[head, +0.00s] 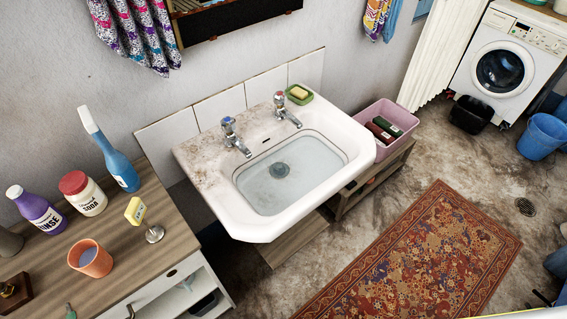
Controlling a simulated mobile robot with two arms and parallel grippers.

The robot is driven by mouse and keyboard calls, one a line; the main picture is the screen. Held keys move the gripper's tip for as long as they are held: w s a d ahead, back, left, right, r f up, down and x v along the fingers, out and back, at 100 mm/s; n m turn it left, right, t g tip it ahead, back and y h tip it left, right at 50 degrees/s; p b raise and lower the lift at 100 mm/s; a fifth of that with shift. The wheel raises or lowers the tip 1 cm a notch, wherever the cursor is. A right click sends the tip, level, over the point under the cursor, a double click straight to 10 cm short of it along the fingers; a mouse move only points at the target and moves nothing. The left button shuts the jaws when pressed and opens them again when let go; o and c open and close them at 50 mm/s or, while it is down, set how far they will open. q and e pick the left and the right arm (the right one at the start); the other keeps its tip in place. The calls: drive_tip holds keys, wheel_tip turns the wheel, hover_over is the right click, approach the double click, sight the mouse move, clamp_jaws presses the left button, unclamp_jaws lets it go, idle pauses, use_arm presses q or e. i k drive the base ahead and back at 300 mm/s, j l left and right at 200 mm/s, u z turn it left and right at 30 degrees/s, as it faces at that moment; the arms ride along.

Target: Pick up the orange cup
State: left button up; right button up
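The orange cup (91,258) stands upright on the wooden counter (140,246) at the lower left of the head view. Its open top faces up, and a bluish-grey inside or content shows in it. It stands apart from the things around it. Neither of my grippers shows in this view.
Behind the cup stand a purple bottle (36,211), a soda jar (84,194) and a blue bottle (117,163). A yellow sponge on a stand (136,211) is to its right. The sink (230,188) lies beyond the counter. A rug (415,262) covers the floor.

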sight(87, 256)
drive_tip(key=i+j+u, duration=0.1)
drive_tip(key=u, duration=1.65)
drive_tip(key=i+l, duration=0.05)
